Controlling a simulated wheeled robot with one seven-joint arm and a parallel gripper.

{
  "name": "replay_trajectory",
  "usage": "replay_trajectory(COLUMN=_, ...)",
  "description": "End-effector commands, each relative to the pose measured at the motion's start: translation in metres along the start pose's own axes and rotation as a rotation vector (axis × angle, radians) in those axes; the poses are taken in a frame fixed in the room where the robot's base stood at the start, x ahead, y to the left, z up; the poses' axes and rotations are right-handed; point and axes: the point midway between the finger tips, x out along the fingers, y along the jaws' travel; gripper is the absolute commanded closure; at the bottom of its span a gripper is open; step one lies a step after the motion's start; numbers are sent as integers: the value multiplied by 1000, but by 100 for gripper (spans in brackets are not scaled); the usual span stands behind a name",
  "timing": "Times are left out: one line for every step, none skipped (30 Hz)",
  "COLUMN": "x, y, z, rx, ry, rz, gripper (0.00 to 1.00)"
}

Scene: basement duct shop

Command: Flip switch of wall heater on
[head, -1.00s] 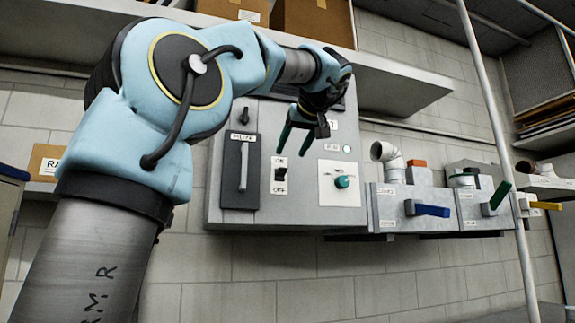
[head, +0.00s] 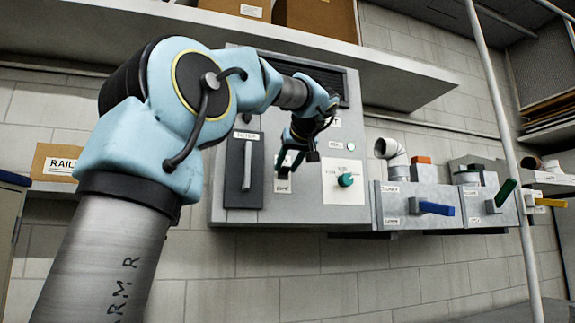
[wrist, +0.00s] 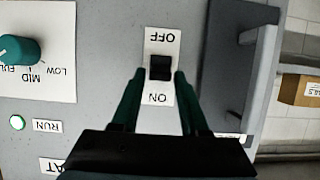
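The wall heater (head: 308,215) is a grey box on the block wall. Its switch (wrist: 160,67) is a small black rocker on a white plate, marked OFF at the top and ON at the bottom in the upside-down wrist view. Which way the rocker leans I cannot tell. My gripper (head: 288,168) is open, its dark green fingers pointing at the plate, one on each side of the rocker in the wrist view. Whether they touch it is unclear. In the head view the gripper hides most of the switch; only the lower OFF label (head: 283,187) shows.
A teal knob (wrist: 20,49) and a lit green RUN lamp (wrist: 17,122) are on the same panel. A long lever handle (head: 247,166) stands out on the switch's other side. Grey boxes with a blue handle (head: 436,208) and a green handle (head: 506,192) are to the right. A shelf (head: 400,85) overhangs above.

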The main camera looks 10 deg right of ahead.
Motion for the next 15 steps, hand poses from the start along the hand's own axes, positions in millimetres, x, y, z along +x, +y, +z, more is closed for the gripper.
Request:
replay_trajectory(x=0, y=0, z=0, rx=0, ry=0, rz=0, gripper=62)
replay_trajectory(x=0, y=0, z=0, rx=0, ry=0, rz=0, gripper=66)
replay_trajectory(x=0, y=0, z=0, rx=0, ry=0, rz=0, gripper=70)
replay_trajectory(x=0, y=0, z=0, rx=0, ry=0, rz=0, gripper=74)
replay_trajectory(x=0, y=0, z=0, rx=0, ry=0, rz=0, gripper=77)
replay_trajectory(x=0, y=0, z=0, rx=0, ry=0, rz=0, gripper=81)
replay_trajectory(x=0, y=0, z=0, rx=0, ry=0, rz=0, gripper=85)
replay_trajectory(x=0, y=0, z=0, rx=0, ry=0, rz=0, gripper=88)
replay_trajectory(x=0, y=0, z=0, rx=0, ry=0, rz=0, gripper=93)
replay_trajectory(x=0, y=0, z=0, rx=0, ry=0, rz=0, gripper=96)
replay_trajectory(x=0, y=0, z=0, rx=0, ry=0, rz=0, gripper=99)
replay_trajectory(x=0, y=0, z=0, rx=0, ry=0, rz=0, gripper=100)
replay_trajectory(x=0, y=0, z=0, rx=0, ry=0, rz=0, gripper=100)
replay_trajectory(x=0, y=0, z=0, rx=0, ry=0, rz=0, gripper=100)
replay_trajectory(x=0, y=0, z=0, rx=0, ry=0, rz=0, gripper=100)
